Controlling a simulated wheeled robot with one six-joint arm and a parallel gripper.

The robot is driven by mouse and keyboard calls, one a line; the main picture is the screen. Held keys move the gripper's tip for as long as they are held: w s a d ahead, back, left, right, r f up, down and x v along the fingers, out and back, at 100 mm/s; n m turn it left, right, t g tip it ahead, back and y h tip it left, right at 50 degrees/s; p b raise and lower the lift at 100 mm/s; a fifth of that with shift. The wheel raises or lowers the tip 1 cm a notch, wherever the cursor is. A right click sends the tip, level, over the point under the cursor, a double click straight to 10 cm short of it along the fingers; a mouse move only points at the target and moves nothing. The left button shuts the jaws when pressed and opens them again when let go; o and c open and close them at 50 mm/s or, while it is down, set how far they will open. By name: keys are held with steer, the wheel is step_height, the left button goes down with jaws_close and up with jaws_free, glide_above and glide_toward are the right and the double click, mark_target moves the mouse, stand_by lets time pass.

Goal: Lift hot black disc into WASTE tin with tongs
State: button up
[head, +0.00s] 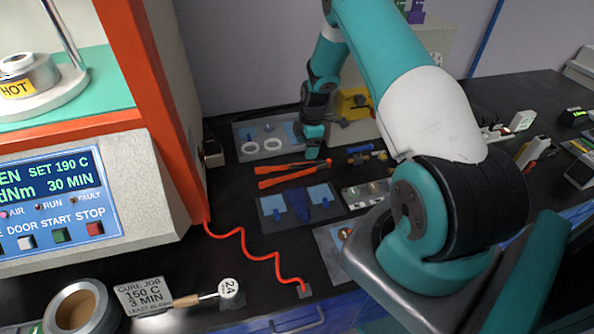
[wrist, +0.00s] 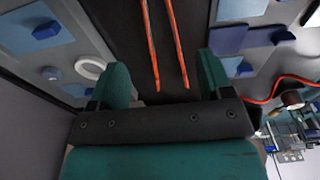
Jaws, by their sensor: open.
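The orange tongs (head: 285,180) lie on the black bench, their two long arms slightly spread. My gripper (head: 313,150) is low over the bench, just beyond the tongs in the head view. In the wrist view, the tongs (wrist: 152,45) extend between the two teal fingers of my gripper (wrist: 162,78), which is open and holds nothing. The rheometer's metal die (head: 28,75) bears a HOT label at the upper left. I cannot make out the black disc. No tin labelled WASTE can be read.
The orange-framed rheometer (head: 170,110) stands at the left. A red coiled cable (head: 245,240) crosses the bench. Grey trays with white rings (head: 262,133) and blue pieces (head: 296,205) flank the tongs. A round, brown-centred container or roll (head: 60,326) sits at the front left.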

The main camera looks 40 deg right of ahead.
mark_target(304, 165)
steer(key=f+b, duration=0.2)
steer(key=f, duration=0.1)
steer(key=f+b, duration=0.2)
steer(key=f, duration=0.1)
steer(key=f+b, duration=0.2)
steer(key=shift+w+a+f, duration=0.2)
steer(key=shift+a+f, duration=0.2)
steer(key=c, duration=0.7)
step_height(304, 165, up, 12)
steer(key=p, duration=0.7)
